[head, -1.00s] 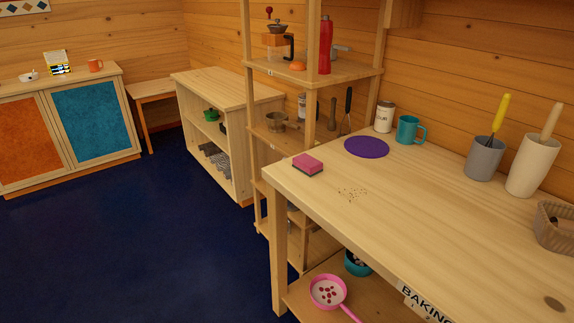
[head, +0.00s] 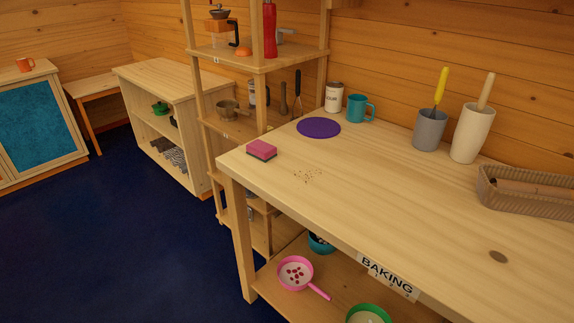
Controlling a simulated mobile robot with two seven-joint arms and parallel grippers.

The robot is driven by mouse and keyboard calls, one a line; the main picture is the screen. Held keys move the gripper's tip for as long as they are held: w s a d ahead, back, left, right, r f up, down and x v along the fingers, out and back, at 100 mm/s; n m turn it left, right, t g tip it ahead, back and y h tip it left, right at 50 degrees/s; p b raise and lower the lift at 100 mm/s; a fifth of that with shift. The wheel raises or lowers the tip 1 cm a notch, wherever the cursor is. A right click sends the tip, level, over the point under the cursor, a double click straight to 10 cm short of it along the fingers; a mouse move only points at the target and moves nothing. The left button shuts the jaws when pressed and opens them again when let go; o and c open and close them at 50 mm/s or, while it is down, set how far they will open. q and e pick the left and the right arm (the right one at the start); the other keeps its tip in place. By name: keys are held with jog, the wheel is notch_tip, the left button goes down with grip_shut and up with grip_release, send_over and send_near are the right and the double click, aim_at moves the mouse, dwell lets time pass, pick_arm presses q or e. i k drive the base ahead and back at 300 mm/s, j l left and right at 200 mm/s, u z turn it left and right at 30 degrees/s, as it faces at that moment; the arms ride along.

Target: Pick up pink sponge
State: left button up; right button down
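The pink sponge (head: 262,149) lies on the wooden baking table (head: 400,210), near its left end and close to the front left corner. It is a small block with a pink top and a darker underside. Its top and front sides are clear of other things. Neither of my grippers shows in the head view.
Brown crumbs (head: 307,175) lie right of the sponge. A purple round mat (head: 318,128), a flour canister (head: 333,98) and a teal mug (head: 360,108) stand behind. A tall shelf (head: 228,132) rises just left of the table. The blue floor (head: 110,240) is open at left.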

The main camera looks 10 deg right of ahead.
aim_at(258, 149)
jog(key=k, duration=0.45)
jog(key=k+z, duration=0.1)
jog(key=z, duration=0.35)
jog(key=k+z, duration=0.1)
jog(key=z, duration=1.65)
jog(key=j+z, duration=0.15)
jog(key=j, duration=0.55)
jog(key=k+j, duration=0.1)
jog(key=j, duration=0.7)
jog(key=k+j, duration=0.1)
jog(key=j, duration=1.45)
jog(key=k, duration=0.05)
